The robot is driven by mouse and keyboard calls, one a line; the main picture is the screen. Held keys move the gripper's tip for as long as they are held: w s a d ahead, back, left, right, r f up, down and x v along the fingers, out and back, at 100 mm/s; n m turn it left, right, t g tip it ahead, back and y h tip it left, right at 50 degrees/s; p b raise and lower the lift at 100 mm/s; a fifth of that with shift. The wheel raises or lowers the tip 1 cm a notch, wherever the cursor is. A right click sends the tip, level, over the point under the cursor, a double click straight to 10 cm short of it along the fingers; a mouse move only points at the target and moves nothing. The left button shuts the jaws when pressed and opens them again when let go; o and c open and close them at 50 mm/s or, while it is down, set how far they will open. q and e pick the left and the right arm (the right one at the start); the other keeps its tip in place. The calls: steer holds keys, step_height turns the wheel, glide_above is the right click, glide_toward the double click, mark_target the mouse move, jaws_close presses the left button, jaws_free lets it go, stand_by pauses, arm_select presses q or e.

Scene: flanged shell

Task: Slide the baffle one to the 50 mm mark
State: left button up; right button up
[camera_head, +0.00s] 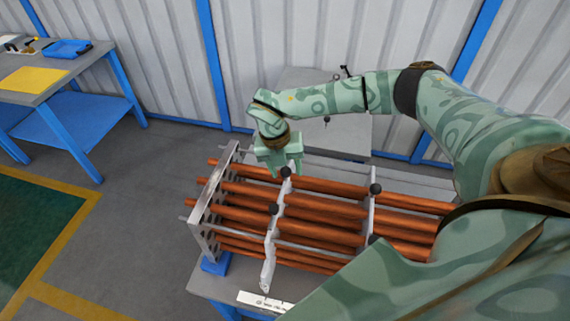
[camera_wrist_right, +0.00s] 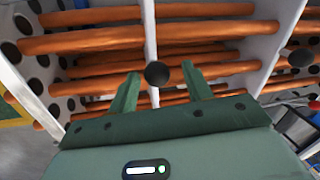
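A thin pale baffle (camera_head: 269,262) stands across the copper tubes, nearest the perforated end plate (camera_head: 213,195) at the left. No label on it is readable, so I cannot confirm it is baffle one. It carries black ball knobs (camera_head: 274,209). My right gripper (camera_head: 285,176) reaches down at its far top knob. In the right wrist view the open fingers (camera_wrist_right: 160,75) stand on either side of that knob (camera_wrist_right: 157,74), with small gaps showing. The baffle's plate (camera_wrist_right: 151,35) runs behind the knob. My left gripper is not in view.
A white scale strip (camera_head: 264,301) lies at the bench's front edge; its marks are unreadable. A second baffle (camera_head: 370,212) with black knobs stands to the right. Copper tubes (camera_head: 325,205) run lengthwise through the plates. A blue-legged table (camera_head: 70,80) stands far left.

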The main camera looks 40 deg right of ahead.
step_height(320, 180, up, 16)
steer(key=w+a, duration=0.2)
steer(key=shift+a+b, duration=0.2)
steer(key=shift+b, duration=0.25)
